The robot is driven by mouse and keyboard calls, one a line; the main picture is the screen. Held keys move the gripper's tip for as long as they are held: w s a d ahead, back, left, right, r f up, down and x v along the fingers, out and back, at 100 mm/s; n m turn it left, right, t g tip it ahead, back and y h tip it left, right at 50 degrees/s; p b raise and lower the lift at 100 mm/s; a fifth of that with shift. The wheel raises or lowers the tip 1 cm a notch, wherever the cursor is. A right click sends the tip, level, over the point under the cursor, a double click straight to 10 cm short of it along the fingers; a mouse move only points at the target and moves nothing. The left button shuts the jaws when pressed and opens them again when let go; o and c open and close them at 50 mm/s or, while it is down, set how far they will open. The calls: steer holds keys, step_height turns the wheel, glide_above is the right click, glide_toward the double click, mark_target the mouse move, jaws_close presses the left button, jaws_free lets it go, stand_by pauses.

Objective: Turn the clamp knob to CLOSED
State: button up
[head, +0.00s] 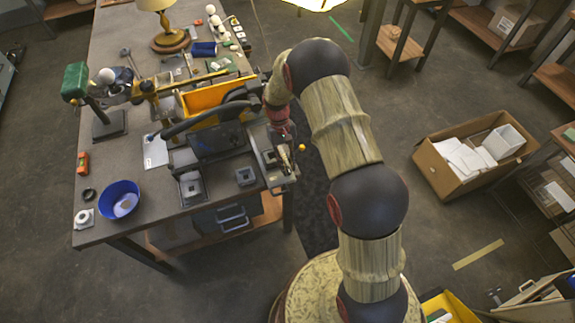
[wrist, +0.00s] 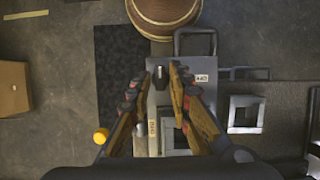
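The clamp knob (wrist: 160,78) is a small dark piece on a light grey plate (wrist: 200,46) in the wrist view. My gripper (wrist: 162,73) is above the plate, its two brown fingers spread on either side of the knob. A gap shows between the knob and each finger, so they seem not to press on it. A white label (wrist: 202,78) lies right of the knob and a tan label (wrist: 153,128) below it; their words are too small to read. In the head view my gripper (head: 284,145) is over the bench's right edge, and the knob is hidden there.
A yellow ball (wrist: 101,136) is left of the fingers. Square grey fixtures (wrist: 245,114) stand to the right. On the bench (head: 140,195) are a yellow bin (head: 205,97), a blue bowl (head: 120,199) and a lamp (head: 165,25).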

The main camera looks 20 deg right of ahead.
steer(key=shift+o, duration=0.8)
steer(key=v, duration=1.2)
steer(key=shift+w+f, duration=0.1)
steer(key=s+a+r+t+b, duration=0.1)
steer(key=s+r+t+b, duration=0.4)
steer(key=s, duration=0.9)
steer(key=s+a+r+t+b, duration=0.1)
steer(key=s+r+t+b, duration=0.4)
steer(key=s+r, duration=0.7)
steer(key=s+b, duration=0.1)
steer(key=s, duration=0.2)
steer(key=shift+s+a, duration=0.35)
steer(key=shift+a, duration=0.05)
